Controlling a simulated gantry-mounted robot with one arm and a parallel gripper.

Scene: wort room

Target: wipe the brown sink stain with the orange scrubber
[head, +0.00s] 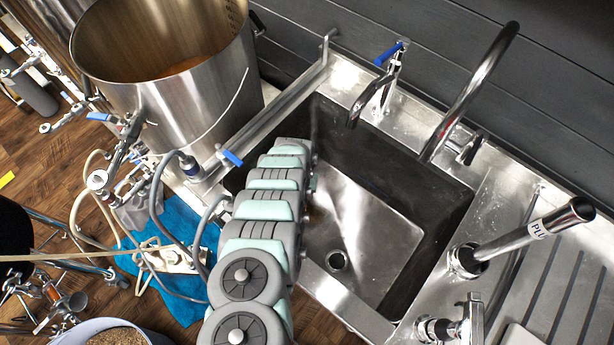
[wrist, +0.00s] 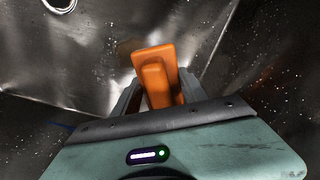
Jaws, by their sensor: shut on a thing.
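The orange scrubber (wrist: 157,70) is in my gripper (wrist: 158,90), between its two grey fingers, in the wrist view. The sink (head: 375,215) is a steel basin in the middle of the head view, and my arm reaches down into its left side. A faint brownish patch (wrist: 128,48) shows on the steel just beyond the scrubber's upper left edge; the scrubber seems to cover part of it. I cannot tell if the scrubber touches the steel. My gripper and the scrubber are hidden behind my arm in the head view.
The sink's drain (head: 337,260) lies right of my arm. A blue-handled tap (head: 378,92) and a tall curved faucet (head: 470,90) stand at the back rim. A big steel kettle (head: 170,80) is at left. The basin's right part is clear.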

